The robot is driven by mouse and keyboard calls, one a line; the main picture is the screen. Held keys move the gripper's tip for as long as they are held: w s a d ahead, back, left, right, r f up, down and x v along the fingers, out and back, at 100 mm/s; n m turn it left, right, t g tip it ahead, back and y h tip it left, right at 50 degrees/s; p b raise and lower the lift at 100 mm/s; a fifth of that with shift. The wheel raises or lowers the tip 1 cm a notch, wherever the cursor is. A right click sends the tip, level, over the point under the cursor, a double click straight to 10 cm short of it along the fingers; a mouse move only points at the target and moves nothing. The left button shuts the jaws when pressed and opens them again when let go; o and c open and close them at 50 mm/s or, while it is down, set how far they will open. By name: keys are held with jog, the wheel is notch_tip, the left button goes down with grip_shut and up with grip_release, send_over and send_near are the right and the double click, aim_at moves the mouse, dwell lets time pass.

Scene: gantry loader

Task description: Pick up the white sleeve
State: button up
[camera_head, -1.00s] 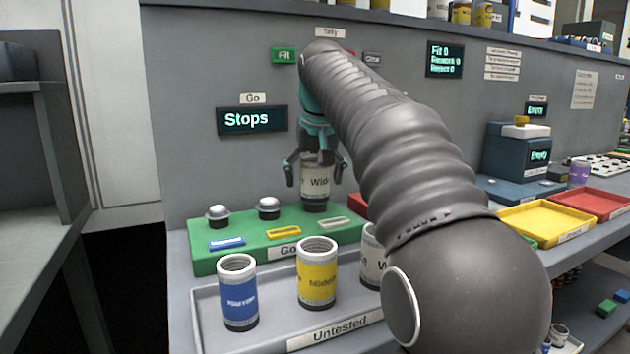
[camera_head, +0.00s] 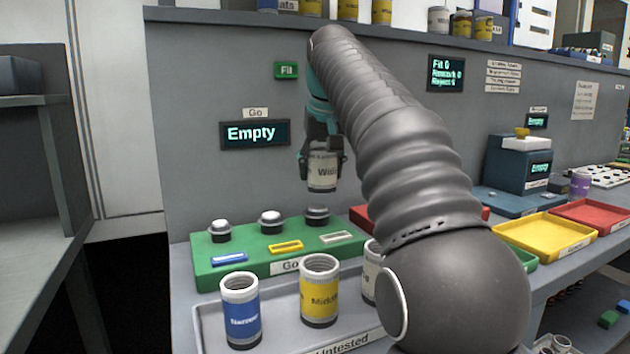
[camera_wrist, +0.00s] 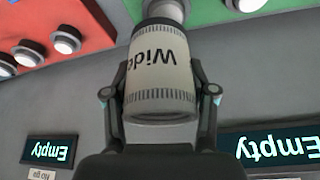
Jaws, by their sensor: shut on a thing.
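The white sleeve (camera_head: 323,172), labelled "Wide", hangs upright in my gripper (camera_head: 322,158). My gripper is shut on it and holds it in the air above the right-hand post (camera_head: 317,215) of the green "Go" stand (camera_head: 225,257). In the wrist view the white sleeve (camera_wrist: 160,65) is between the two fingers of my gripper (camera_wrist: 160,95), and a post shows past its far end. Another white sleeve (camera_head: 371,275) stands on the "Untested" tray, partly hidden by my arm.
A blue sleeve (camera_head: 241,312) and a yellow sleeve (camera_head: 319,292) stand on the Untested tray (camera_head: 280,342). A red stand (camera_head: 360,214) lies right of the green one, partly behind my arm. The Go display (camera_head: 254,134) reads "Empty". Yellow (camera_head: 545,240) and red (camera_head: 598,212) trays lie at right.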

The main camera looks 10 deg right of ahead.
jog(key=s+d+r, duration=0.4)
jog(key=d+r, duration=0.2)
jog(key=d, duration=0.4)
jog(key=shift+r, duration=0.15)
jog(key=shift+a, duration=0.2)
